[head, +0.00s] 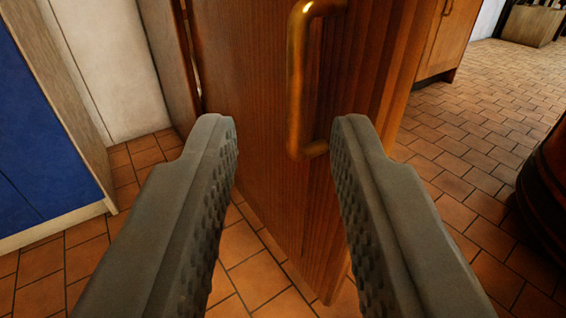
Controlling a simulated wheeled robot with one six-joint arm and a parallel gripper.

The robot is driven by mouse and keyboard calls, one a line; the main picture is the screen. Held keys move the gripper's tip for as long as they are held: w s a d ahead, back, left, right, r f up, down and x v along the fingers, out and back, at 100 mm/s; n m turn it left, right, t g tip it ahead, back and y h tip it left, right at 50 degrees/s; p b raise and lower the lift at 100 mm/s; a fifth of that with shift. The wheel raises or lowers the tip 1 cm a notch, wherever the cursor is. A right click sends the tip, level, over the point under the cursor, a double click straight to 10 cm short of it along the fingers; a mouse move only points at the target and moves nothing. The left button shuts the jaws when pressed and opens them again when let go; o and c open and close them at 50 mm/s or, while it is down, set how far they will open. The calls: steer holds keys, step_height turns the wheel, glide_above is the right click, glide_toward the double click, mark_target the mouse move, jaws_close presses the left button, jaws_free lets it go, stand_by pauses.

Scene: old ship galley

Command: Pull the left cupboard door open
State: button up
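The wooden cupboard door (255,130) fills the middle of the head view. It stands out at an angle over the tiled floor, with floor visible below it and to its right. My gripper (284,130) is open in front of the door. The handle's lower end shows between the two fingertips, nearer the right one. No finger is visibly closed on it. I cannot tell the exact depth between fingertips and handle.
A blue-panelled unit with a pale frame (42,130) stands at the left, near a white wall (110,65). Another wooden cabinet (447,40) is at the back right. A dark rounded barrel-like object (545,180) is at the right edge. Tiled floor (450,165) between is clear.

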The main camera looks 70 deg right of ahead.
steer(key=shift+v, duration=2.35)
